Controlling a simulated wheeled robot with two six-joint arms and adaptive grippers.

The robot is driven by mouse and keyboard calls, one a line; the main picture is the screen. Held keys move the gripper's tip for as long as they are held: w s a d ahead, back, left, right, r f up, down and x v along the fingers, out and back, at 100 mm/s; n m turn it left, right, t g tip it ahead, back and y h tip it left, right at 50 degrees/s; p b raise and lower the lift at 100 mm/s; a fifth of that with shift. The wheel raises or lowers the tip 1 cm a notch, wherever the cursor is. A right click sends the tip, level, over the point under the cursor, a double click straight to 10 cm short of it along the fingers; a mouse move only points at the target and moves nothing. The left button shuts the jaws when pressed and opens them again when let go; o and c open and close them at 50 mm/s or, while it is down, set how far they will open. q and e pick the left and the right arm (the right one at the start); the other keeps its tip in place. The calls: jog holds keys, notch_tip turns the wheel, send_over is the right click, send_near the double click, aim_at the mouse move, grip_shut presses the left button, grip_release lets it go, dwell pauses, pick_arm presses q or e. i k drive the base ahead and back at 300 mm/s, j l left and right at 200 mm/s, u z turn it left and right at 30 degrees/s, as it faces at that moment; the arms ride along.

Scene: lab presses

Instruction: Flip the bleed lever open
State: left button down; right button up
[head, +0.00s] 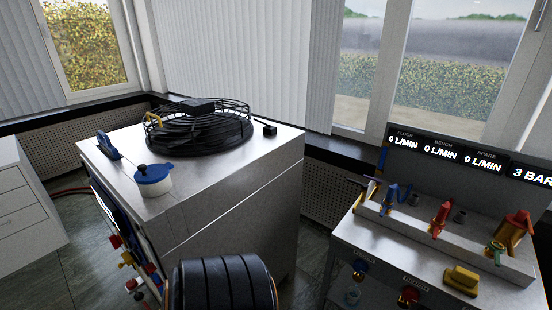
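I cannot tell which handle is the bleed lever; no readable label marks it. A blue lever-like part (108,146) stands at the left edge of the white cabinet's top. On the right bench there are a blue-handled valve (391,196), a red-handled valve (440,217), a large red-handled brass valve (516,230) and a green-handled valve (495,250). A yellow part (461,279) sits low at the bench front. Neither of my grippers is in view. A black ribbed part at the bottom centre seems to be mine.
The white cabinet (255,205) carries a black wire-caged unit (198,128) and a blue-lidded white pot (153,180). Coloured fittings (127,259) stick out of its left side. The display panel (440,152) reads 0 L/MIN and 3 BAR. Floor shows between cabinet and bench.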

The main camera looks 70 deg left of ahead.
aim_at(365, 186)
jog(key=u, duration=1.5)
